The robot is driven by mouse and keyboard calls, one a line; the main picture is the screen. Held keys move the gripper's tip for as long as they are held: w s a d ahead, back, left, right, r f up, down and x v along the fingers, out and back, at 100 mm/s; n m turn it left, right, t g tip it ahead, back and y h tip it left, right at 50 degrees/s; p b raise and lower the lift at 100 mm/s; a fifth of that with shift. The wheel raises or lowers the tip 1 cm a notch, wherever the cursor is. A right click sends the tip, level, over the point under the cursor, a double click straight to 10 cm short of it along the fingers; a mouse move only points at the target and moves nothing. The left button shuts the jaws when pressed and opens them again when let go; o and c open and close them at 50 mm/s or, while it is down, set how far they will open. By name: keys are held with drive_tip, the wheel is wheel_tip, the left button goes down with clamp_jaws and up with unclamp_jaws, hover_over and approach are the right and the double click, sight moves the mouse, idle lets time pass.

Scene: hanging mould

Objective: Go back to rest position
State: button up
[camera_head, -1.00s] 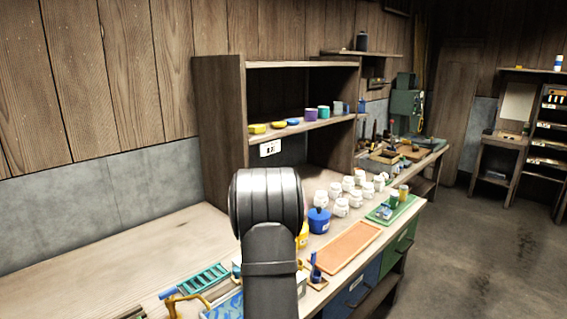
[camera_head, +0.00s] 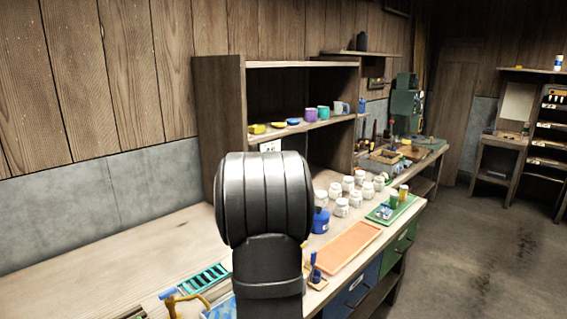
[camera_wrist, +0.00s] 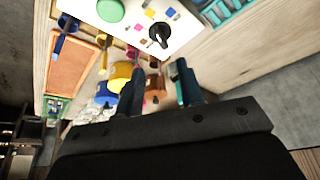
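My gripper (camera_wrist: 160,68) shows in the wrist view with its two dark fingers apart and nothing visibly held between them. In the head view my own dark arm link stands in the middle of the picture, and the gripper itself is hidden.
A blue pot (camera_head: 320,221), several white jars (camera_head: 341,207), an orange tray (camera_head: 343,247) and a green tray (camera_head: 390,208) stand right of my arm. A teal rack (camera_head: 204,278) lies left. A shelf (camera_head: 206,130) rises behind. The bench's left part is clear.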

drive_tip(key=v, duration=0.6)
drive_tip(key=w+f+m, duration=0.1)
drive_tip(key=w+f, duration=0.1)
drive_tip(key=f, duration=0.2)
drive_tip(key=w+f+m+h, duration=0.1)
drive_tip(key=w+f+m, duration=0.1)
drive_tip(key=f, duration=0.2)
drive_tip(key=w+a+f+m+h, duration=0.1)
drive_tip(key=w+f+m, duration=0.1)
drive_tip(key=f, duration=0.2)
drive_tip(key=shift+a+g, duration=0.1)
drive_tip(key=shift+g, duration=0.2)
drive_tip(key=o, duration=0.9)
drive_tip(key=shift+m, duration=0.3)
drive_tip(key=shift+c, duration=0.2)
drive_tip(key=o, duration=0.6)
drive_tip(key=s+d+r+m, duration=0.1)
drive_tip(key=r, duration=0.1)
drive_tip(key=s+d+r+m, duration=0.1)
drive_tip(key=s+d+r, duration=0.1)
drive_tip(key=s+d+r+y, duration=0.1)
drive_tip(key=s+d+r, duration=0.1)
drive_tip(key=shift+r+m, duration=0.35)
drive_tip(key=shift+m, duration=0.05)
drive_tip(key=s+d+r+m+y, duration=0.1)
drive_tip(key=s+d+r+m, duration=0.25)
drive_tip(key=s+r, duration=0.3)
drive_tip(key=shift+n, duration=0.25)
drive_tip(key=x, duration=1)
drive_tip(key=shift+s+a+f, duration=0.1)
